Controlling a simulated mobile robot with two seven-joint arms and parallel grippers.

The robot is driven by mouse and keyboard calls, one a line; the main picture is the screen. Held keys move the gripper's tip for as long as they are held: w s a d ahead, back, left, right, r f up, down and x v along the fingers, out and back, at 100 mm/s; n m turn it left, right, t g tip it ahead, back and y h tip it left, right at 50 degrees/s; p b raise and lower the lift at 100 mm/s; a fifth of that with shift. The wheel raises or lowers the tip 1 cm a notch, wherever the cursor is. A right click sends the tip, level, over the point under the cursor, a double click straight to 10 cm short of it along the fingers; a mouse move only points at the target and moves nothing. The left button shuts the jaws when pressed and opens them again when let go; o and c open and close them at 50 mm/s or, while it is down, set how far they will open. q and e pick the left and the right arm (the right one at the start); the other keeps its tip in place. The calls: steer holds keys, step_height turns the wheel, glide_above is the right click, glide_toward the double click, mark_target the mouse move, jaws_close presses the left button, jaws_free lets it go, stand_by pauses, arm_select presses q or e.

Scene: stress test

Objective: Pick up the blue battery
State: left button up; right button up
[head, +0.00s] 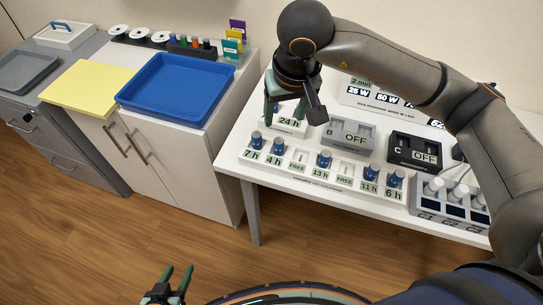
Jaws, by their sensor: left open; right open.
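Several blue batteries stand upright in a white rack on the right table, such as those by the labels 7 h (256,139), 4 h (278,146), 13 h (324,159), 11 h (371,174) and 6 h (396,179). Two rack places are marked FREE. My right gripper (285,108) is open, pointing down above the 24 h label (288,122), behind the rack's left end. A bit of blue shows by its fingers; whether it is a battery between them I cannot tell. My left gripper (178,280) is open and empty at the bottom edge, over the floor, far from the batteries.
Grey unit B (348,132) and dark unit C (413,150), both marked OFF, stand behind the rack. A grey holder (450,207) with white-topped cylinders is at the right. A blue tray (178,88) and yellow sheet (88,87) lie on the left cabinets. The floor between is clear.

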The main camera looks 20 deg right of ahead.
mark_target(279, 141)
steer(key=p+x, duration=0.1)
steer(key=x, duration=1.1)
steer(key=shift+f, duration=0.25)
jaws_close()
stand_by(0.3)
